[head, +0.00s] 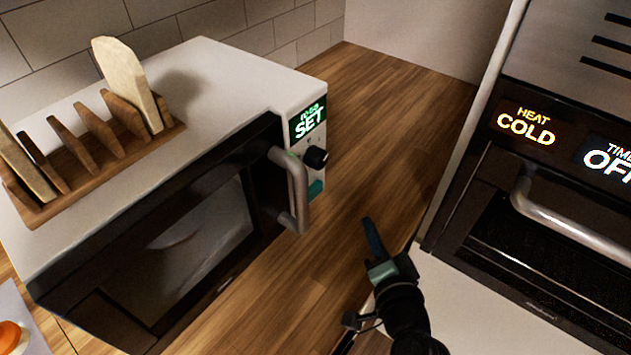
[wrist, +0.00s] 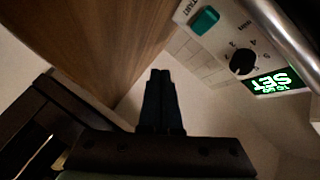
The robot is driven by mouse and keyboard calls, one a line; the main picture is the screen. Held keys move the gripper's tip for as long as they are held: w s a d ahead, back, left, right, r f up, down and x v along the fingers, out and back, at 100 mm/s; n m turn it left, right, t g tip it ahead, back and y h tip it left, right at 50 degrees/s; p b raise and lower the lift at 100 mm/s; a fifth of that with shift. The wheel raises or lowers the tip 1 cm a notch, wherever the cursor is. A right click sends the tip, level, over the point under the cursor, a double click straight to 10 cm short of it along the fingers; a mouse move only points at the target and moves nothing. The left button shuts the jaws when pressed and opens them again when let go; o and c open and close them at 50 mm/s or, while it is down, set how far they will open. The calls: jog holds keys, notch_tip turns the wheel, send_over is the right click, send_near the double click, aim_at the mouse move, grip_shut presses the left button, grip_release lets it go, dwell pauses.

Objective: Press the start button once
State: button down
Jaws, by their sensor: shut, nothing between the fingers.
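The start button is a teal rectangle, low on the white control panel of the microwave (head: 215,75). In the head view the button (head: 316,190) is partly behind the door handle. In the wrist view the button (wrist: 204,20) shows clearly under the label START, at the top. My gripper (head: 370,226) is shut and empty, in front of and to the right of the panel, apart from the button. In the wrist view its closed fingertips (wrist: 161,76) are below and left of the button. The black dial (head: 316,157) and the lit green SET display (head: 308,122) sit above the button.
The grey door handle (head: 296,190) juts out left of the button. An oven (head: 560,230) with HEAT COLD and OFF displays stands at the right. A wooden rack (head: 100,150) with bread slices is on the microwave. Wooden counter (head: 385,110) lies bare between the appliances.

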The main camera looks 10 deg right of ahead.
aim_at(318, 194)
jog(key=w+a+p, duration=0.1)
jog(key=w+a, duration=0.1)
jog(key=w+a+p, duration=0.2)
jog(key=w, duration=0.1)
jog(key=shift+w+a+r, duration=0.15)
jog(key=shift+w, duration=0.1)
jog(key=shift+w+a+p, duration=0.55)
jog(key=shift+w+a, duration=0.05)
jog(key=shift+w, duration=0.15)
jog(key=shift+w+a, duration=0.1)
dwell(1.6)
jog(key=shift+w+a, duration=0.15)
jog(key=shift+w, duration=0.05)
jog(key=shift+w+a+p, duration=0.55)
jog(key=shift+w+p, duration=0.05)
jog(key=shift+w, duration=0.1)
dwell(1.1)
jog(key=shift+s+d+f+b, duration=0.25)
jog(key=shift+b, duration=0.05)
jog(key=shift+s+d+r+b, duration=0.1)
jog(key=shift+s+d+b, duration=0.4)
jog(key=shift+s, duration=0.25)
